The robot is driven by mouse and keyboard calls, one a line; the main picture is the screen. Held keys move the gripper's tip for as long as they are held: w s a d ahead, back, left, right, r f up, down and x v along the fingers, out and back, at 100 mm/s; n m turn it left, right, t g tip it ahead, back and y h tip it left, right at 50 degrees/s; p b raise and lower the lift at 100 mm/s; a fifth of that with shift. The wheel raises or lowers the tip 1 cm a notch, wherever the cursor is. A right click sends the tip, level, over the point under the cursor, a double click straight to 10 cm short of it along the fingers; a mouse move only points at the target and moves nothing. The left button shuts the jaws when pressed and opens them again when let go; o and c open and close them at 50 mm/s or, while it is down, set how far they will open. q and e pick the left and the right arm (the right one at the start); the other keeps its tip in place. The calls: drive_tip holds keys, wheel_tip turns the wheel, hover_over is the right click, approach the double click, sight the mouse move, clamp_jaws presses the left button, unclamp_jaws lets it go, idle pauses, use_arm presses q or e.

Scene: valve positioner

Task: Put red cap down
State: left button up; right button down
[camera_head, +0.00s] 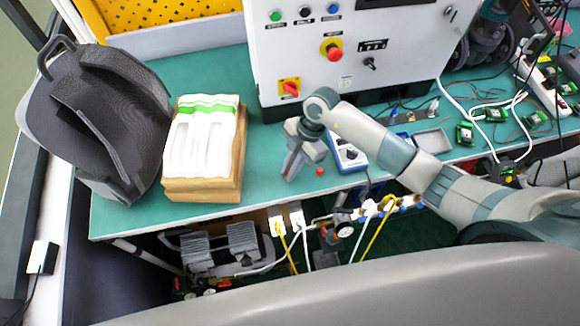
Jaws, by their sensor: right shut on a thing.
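My right gripper (304,163) reaches in from the right and points down at the green tabletop, near its front edge. A small round red cap (320,171) shows at the lower right of its fingers, close to the table surface. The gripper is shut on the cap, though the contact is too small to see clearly. I cannot tell whether the cap touches the table. My left gripper is not in view.
A white control cabinet (345,50) with knobs stands behind. A blue-and-white device (348,152) is right of the gripper. A wooden box (205,190) with white packets and a dark backpack (100,110) stand left. Green boards (497,113) and cables lie right. Table between box and gripper is clear.

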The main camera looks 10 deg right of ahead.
drive_tip(key=shift+f, duration=0.1)
drive_tip(key=c, duration=1.8)
unclamp_jaws()
drive_tip(key=shift+b+v, duration=0.4)
drive_tip(key=shift+v, duration=0.4)
drive_tip(key=shift+b+v, duration=1.8)
drive_tip(key=shift+v, duration=3.5)
